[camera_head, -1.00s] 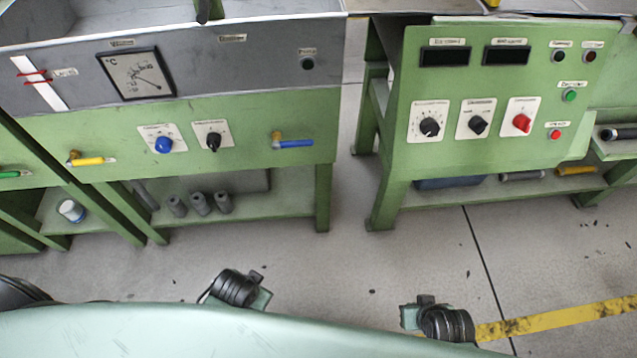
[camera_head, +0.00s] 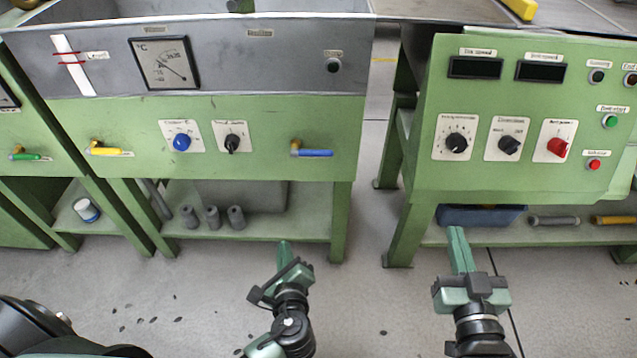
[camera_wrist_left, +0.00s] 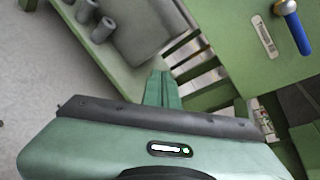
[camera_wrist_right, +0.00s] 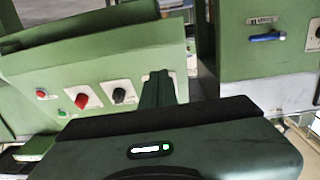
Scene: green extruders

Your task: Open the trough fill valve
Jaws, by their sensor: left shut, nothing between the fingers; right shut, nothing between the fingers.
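The trough (camera_head: 230,65) is a grey bin on a green cabinet at the left of the head view. Two lever valves sit on its front panel: a blue-handled one (camera_head: 312,152) at the right and a yellow-handled one (camera_head: 106,151) at the left. Their labels are too small to read. Both handles lie about level. The blue handle also shows in the left wrist view (camera_wrist_left: 299,34) and a blue handle shows in the right wrist view (camera_wrist_right: 267,37). My left gripper (camera_head: 285,250) is shut and empty, below and apart from the blue valve. My right gripper (camera_head: 457,238) is shut and empty before the right cabinet.
Between the valves are a blue knob (camera_head: 181,142) and a black knob (camera_head: 232,144). The right cabinet (camera_head: 420,190) carries knobs, displays and buttons. Grey cylinders (camera_head: 213,217) stand on the lower shelf. A green-handled valve (camera_head: 25,157) is at far left. Open floor lies in front.

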